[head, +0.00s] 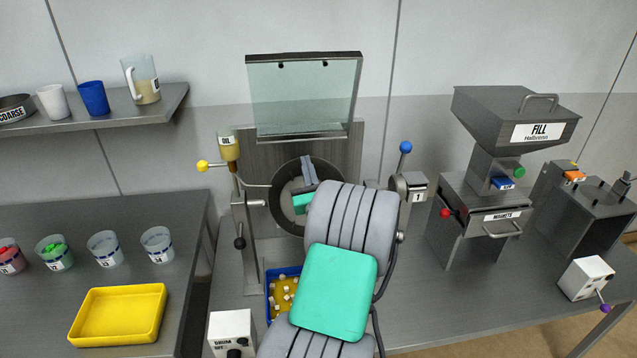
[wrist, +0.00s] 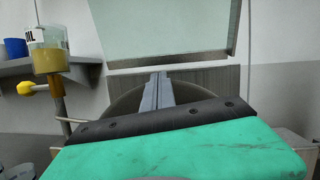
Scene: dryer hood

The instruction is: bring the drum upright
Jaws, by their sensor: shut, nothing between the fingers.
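The drum (head: 283,213) is a dark round ring in the middle of the dryer stand, with its open mouth towards me. Its lower right part is hidden behind my arm. In the wrist view the drum (wrist: 122,108) is a dark curve behind my gripper. My gripper (head: 308,162) is shut and empty, its grey fingers in front of or inside the drum mouth; I cannot tell whether they touch it. The fingers (wrist: 160,76) point away in the wrist view. A lever with a blue ball (head: 405,147) stands right of the drum.
The glass hood (head: 304,97) is raised above the drum. An oil cup (head: 228,147) and a yellow-knobbed lever stand left. A blue tray (head: 271,286) with small pale cubes is below. A drum switch box (head: 231,323) is at front left. The fill hopper (head: 515,118) stands right.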

